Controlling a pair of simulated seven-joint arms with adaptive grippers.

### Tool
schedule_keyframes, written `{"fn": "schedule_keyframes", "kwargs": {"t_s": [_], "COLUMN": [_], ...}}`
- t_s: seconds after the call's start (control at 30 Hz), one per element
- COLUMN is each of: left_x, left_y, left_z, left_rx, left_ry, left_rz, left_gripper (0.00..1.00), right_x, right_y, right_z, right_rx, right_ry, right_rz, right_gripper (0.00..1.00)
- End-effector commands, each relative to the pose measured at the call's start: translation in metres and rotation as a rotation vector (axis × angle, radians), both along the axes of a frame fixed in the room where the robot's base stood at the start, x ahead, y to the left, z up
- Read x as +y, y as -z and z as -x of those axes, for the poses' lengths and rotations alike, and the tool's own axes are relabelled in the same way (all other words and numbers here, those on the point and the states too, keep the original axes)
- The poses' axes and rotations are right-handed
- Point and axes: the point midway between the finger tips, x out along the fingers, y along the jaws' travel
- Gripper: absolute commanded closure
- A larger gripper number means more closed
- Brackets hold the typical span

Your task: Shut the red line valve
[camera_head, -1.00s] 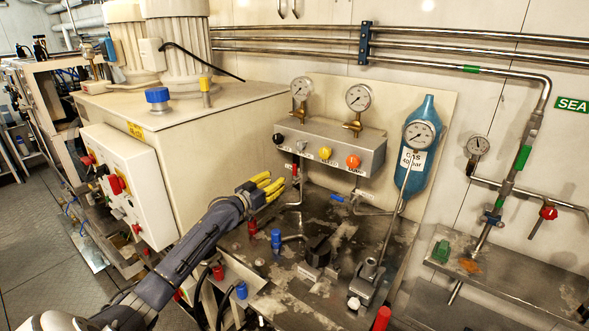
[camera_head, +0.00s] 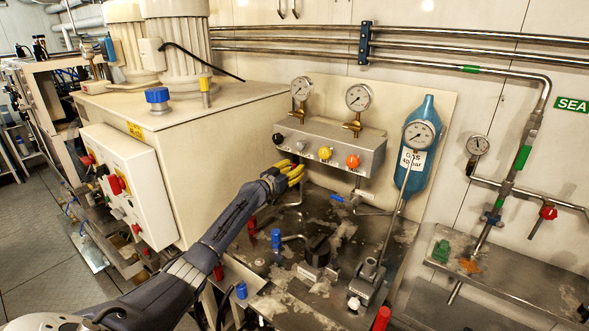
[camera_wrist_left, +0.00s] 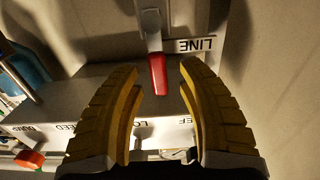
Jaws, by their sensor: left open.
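The red line valve handle (camera_wrist_left: 158,75) shows in the left wrist view as a short red lever on a metal stem, beside an upside-down LINE label (camera_wrist_left: 195,44). My left gripper (camera_wrist_left: 160,92) is open, with its two yellow fingers on either side of the lever. The lever lies around the level of the fingertips, and I see no clear contact. In the head view my left gripper (camera_head: 293,173) is just below the left part of the gauge panel and hides the lever there. My right gripper is not in view.
The grey panel (camera_head: 330,150) with black, white, yellow and orange knobs stands just above the gripper. A blue gas bottle (camera_head: 413,170) stands to the right. Another red-handled valve (camera_head: 548,212) is far right. Pipes and blue-capped fittings (camera_head: 276,238) rise from the bench below.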

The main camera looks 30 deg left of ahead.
Motion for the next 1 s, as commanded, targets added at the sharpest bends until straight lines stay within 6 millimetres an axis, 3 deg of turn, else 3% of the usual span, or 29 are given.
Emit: {"fn": "schedule_keyframes", "kwargs": {"t_s": [0.47,0.8,1.0], "left_x": [-0.0005,-0.0005,-0.0004], "left_y": [-0.0006,-0.0005,-0.0007], "left_z": [-0.0044,-0.0043,-0.0043], "left_rx": [-0.001,-0.001,-0.001], "left_ry": [0.0,0.0,0.0], "left_rz": [-0.001,-0.001,-0.001], "left_gripper": [0.6,1.0,1.0], "right_x": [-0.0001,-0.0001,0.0], "right_y": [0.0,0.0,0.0], "right_z": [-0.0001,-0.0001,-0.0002], "right_rx": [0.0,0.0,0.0], "right_ry": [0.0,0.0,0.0], "right_rz": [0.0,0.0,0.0], "right_gripper": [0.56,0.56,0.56]}}
